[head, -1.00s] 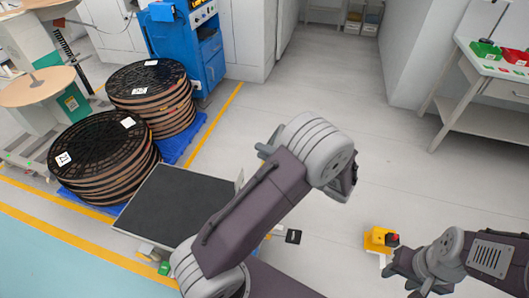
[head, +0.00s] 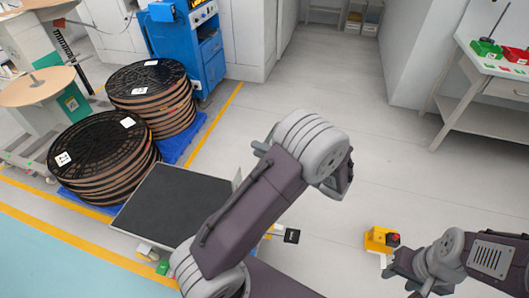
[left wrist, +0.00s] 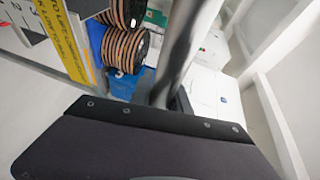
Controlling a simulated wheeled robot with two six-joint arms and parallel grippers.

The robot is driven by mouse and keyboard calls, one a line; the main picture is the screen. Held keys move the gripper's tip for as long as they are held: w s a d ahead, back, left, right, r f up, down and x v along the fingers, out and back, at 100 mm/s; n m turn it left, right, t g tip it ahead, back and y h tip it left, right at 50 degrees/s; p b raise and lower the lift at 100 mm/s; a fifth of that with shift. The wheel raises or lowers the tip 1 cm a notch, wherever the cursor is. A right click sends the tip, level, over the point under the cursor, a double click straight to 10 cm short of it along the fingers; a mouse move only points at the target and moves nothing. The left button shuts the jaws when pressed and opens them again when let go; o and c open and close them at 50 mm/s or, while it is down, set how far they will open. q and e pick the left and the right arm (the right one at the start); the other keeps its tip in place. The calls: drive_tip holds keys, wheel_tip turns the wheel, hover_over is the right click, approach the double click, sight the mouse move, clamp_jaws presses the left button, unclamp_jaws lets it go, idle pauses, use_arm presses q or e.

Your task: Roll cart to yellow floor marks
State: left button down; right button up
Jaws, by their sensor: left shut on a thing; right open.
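The cart (head: 165,205) has a flat dark deck with a pale rim and stands left of centre in the head view, beside the reel stacks. My left arm covers its right side. My left gripper is mostly hidden behind its wrist in the head view; it is shut on what seems to be the cart's handle, a grey bar (left wrist: 180,45) in the left wrist view. My right gripper (head: 398,272) is open at the lower right, away from the cart. Yellow floor lines (head: 217,119) run beside the reels and along the blue-green floor (head: 60,235).
Two reel stacks (head: 100,155) on blue pallets stand close to the cart's far left side. A blue machine (head: 190,45) is behind. A yellow box with a red button (head: 380,239) lies near my right gripper. A bench (head: 490,90) stands far right. Middle floor is clear.

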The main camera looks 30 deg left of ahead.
use_arm(q)
drive_tip(key=shift+s+a, duration=0.1)
drive_tip(key=shift+a, duration=0.05)
drive_tip(key=c, duration=1.2)
unclamp_jaws()
drive_tip(key=shift+c, duration=0.2)
drive_tip(key=v, duration=0.9)
